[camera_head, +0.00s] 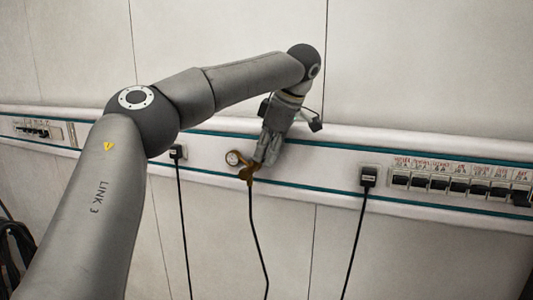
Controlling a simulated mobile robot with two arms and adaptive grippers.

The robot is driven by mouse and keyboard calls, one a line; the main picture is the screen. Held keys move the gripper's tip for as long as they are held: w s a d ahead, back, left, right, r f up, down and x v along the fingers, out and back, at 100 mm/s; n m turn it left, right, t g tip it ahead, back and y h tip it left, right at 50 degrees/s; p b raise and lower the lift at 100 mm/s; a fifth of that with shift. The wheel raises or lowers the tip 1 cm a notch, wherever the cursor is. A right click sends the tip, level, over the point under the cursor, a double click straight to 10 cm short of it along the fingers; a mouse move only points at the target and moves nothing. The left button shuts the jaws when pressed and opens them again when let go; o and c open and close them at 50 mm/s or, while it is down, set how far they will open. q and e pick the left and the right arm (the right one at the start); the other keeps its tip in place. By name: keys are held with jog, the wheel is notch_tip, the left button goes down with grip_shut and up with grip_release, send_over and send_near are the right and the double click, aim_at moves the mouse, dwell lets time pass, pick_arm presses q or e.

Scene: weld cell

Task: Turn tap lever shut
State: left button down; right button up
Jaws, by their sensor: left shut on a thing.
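The tap (246,173) is a small brass-coloured fitting on the white wall rail, with a round pale-faced gauge (233,158) at its left. A dark hose hangs down from it. My left arm reaches in from the left and bends down to the rail. My left gripper (262,164) points down at the right side of the tap and is shut on the tap lever. The fingers hide most of the lever, so its angle cannot be told. My right gripper is not in view.
The rail (325,172) with teal stripes runs across the wall. Black plugs with hanging cables sit left (178,152) and right (368,176) of the tap. A row of labelled black switches (458,186) is at the right. Dark coiled cable (14,245) hangs at the lower left.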

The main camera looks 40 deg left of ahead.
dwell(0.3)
pick_arm(q)
jog(key=c, duration=1.5)
grip_release()
